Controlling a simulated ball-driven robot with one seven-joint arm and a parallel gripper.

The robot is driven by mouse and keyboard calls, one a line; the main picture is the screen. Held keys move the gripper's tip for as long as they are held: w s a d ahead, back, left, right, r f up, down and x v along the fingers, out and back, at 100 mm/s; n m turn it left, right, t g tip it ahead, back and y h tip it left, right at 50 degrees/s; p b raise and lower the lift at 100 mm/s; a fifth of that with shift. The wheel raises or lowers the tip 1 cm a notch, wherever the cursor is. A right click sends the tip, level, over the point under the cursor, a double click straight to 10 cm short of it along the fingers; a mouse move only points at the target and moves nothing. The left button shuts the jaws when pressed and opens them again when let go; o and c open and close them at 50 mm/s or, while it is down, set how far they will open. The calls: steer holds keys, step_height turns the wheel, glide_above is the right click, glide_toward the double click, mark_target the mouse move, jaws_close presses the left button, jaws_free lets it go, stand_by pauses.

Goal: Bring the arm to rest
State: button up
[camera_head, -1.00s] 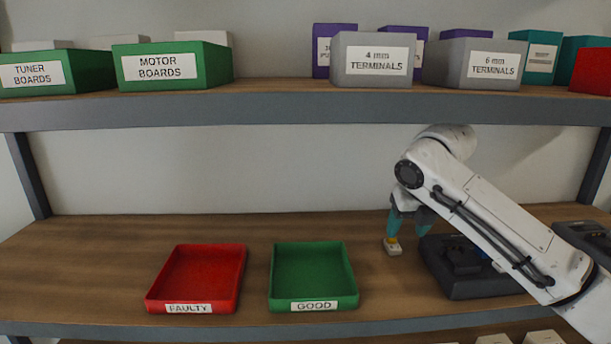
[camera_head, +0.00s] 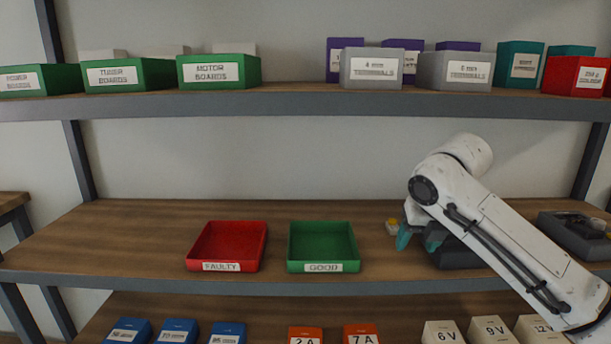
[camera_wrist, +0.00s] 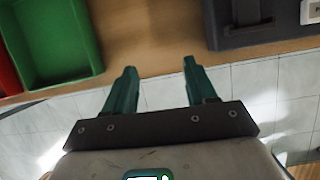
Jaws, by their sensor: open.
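My white arm reaches in from the lower right in the head view. My gripper (camera_head: 419,238) has teal fingers and hangs in front of the middle shelf, right of the green tray. In the wrist view my gripper (camera_wrist: 160,85) is open, its two fingers apart with nothing between them.
The red FAULTY tray (camera_head: 190,262) and green GOOD tray (camera_head: 293,262) stand empty on the shelf (camera_head: 140,230). A dark fixture (camera_head: 455,256) is partly hidden behind my arm; another dark unit (camera_head: 575,235) stands farther right. Labelled bins (camera_head: 372,80) line the upper shelf, and boxes (camera_head: 305,335) the lower one.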

steer(key=shift+s+a+f, duration=0.15)
steer(key=shift+s+a, duration=0.05)
steer(key=shift+a, duration=0.2)
steer(key=a+f+m, duration=0.1)
steer(key=s+a+f+m+y, duration=0.1)
steer(key=a, duration=0.1)
steer(key=s+a+f+m+p, duration=0.1)
steer(key=a, duration=0.1)
steer(key=shift+s+f+m+y, duration=0.2)
steer(key=shift+f+m+y, duration=0.2)
steer(key=s+a+f+m+y+p, duration=0.2)
steer(key=s+a+f+m+p, duration=0.15)
steer(key=s+f+m, duration=0.9)
steer(key=s+d+f+m+g+h, duration=0.1)
steer(key=s+d+f+m, duration=0.2)
steer(key=s+m, duration=0.3)
steer(key=s+d+f+m+g+h+p, duration=0.1)
steer(key=s+d+m, duration=0.5)
steer(key=s, duration=0.9)
steer(key=s+d+f+m+g+h+p, duration=0.1)
steer(key=s+d+f+m, duration=0.4)
steer(key=s, duration=0.6)
steer(key=shift+s+f+m+g+h, duration=0.3)
steer(key=shift+m+h, duration=0.4)
steer(key=shift+m, duration=0.55)
steer(key=shift+w, duration=0.1)
